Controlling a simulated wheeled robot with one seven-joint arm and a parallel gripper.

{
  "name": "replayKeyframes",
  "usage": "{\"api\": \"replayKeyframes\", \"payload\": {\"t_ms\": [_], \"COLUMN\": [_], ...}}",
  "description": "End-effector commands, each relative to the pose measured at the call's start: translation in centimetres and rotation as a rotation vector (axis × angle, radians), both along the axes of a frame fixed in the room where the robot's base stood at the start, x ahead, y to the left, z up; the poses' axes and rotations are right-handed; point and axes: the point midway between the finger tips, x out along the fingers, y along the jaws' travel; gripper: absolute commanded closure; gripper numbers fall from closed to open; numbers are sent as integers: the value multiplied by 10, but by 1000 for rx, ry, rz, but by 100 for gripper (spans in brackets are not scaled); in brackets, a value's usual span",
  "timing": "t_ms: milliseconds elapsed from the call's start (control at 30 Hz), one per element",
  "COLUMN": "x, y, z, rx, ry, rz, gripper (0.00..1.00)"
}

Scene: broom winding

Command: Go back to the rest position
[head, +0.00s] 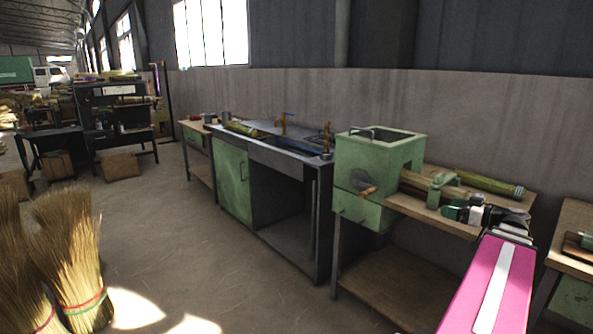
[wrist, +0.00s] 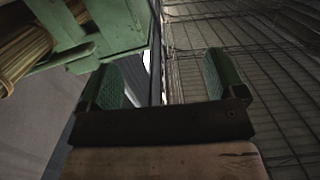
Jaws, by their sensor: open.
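My gripper (head: 453,212) is at the front edge of the wooden top of the green winding machine (head: 375,163), on the right of the head view. In the wrist view my gripper (wrist: 168,84) shows two green-padded fingers set wide apart, with nothing held between them. A green clamp (head: 440,187) on the machine's wooden top is just behind my gripper. In the wrist view, green metal parts (wrist: 95,45) with a straw bundle (wrist: 35,45) are at the upper left, beside the left finger. Whether a finger touches the machine cannot be told.
A dark sink bench (head: 290,160) with a green cabinet door (head: 233,178) stands left of the machine. A green and yellow cylinder (head: 487,184) lies along the back of the machine's top. Another bench (head: 575,225) is at the far right. Straw bundles (head: 80,260) stand front left. The middle floor is clear.

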Motion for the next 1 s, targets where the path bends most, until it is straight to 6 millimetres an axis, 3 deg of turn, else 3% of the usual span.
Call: {"api": "replayKeyframes", "payload": {"t_ms": [367, 633, 1000], "x": [22, 30, 10], "y": [64, 146, 238], "z": [-60, -138, -231], "rx": [11, -44, -239], "ry": [310, 709, 1155], "rz": [44, 38, -117], "gripper": [11, 11, 11]}}
